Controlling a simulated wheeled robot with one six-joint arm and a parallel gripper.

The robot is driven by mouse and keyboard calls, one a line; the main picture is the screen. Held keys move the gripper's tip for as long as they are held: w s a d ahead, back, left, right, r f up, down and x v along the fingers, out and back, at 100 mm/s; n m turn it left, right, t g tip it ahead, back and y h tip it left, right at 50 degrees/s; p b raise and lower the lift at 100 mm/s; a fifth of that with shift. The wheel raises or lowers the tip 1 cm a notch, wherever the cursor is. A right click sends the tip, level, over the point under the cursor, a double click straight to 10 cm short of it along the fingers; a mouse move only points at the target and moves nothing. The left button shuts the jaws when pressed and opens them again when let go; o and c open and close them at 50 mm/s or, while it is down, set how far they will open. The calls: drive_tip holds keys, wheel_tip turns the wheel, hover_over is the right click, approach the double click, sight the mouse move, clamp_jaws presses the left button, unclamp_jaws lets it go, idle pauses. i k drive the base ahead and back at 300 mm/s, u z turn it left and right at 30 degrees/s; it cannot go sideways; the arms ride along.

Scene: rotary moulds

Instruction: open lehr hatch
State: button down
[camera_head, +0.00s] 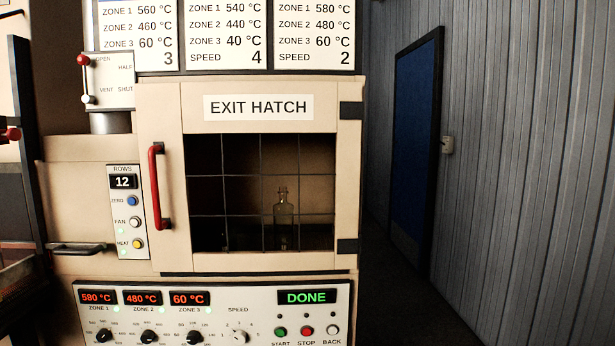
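The lehr's exit hatch (250,119) is a beige door that stands shut in the middle of the view. It has a red vertical handle (158,188) on its left side and dark hinges (348,246) on its right edge. A dark window with a wire grid fills most of the door. Behind the grid a clear glass bottle (284,222) stands upright near the middle. My gripper is not in view.
Below the hatch a control panel (215,320) shows DONE in green. A row-counter panel (127,210) reads 12. A damper lever box (108,80) is at upper left. A blue door (415,140) stands on the right wall, with dark floor before it.

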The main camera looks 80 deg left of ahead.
sight(167, 113)
drive_tip(key=u, duration=2.8)
drive_tip(key=k, duration=0.4)
drive_tip(key=u, duration=1.3)
drive_tip(key=i, duration=0.75)
drive_tip(key=z, duration=0.45)
drive_tip(key=i, duration=0.75)
drive_tip(key=z, duration=0.85)
